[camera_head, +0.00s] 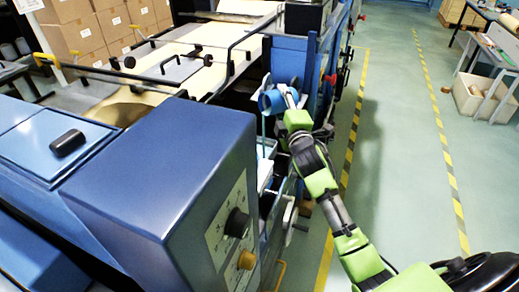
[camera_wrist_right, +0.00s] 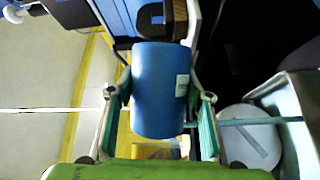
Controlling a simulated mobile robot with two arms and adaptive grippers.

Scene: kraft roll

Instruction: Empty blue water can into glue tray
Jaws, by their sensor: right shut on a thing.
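The blue water can (camera_head: 271,101) is held tipped over beside the machine, its open end facing down-left. In the right wrist view the can (camera_wrist_right: 159,88) fills the middle, with a small white label on its side. My right gripper (camera_head: 287,98) is shut on the can, a finger on each side of it. A thin light-blue stream (camera_head: 263,130) falls from the can's mouth toward the glue tray (camera_head: 268,149), a pale tray low on the machine's side. The stream (camera_wrist_right: 245,122) also shows in the right wrist view. The tray's inside is mostly hidden. My left gripper is not in view.
A large blue machine housing with knobs (camera_head: 165,170) stands in the left foreground. Machine frames and rollers lie behind the can. The green floor (camera_head: 400,150) on the right is open between yellow-black lines.

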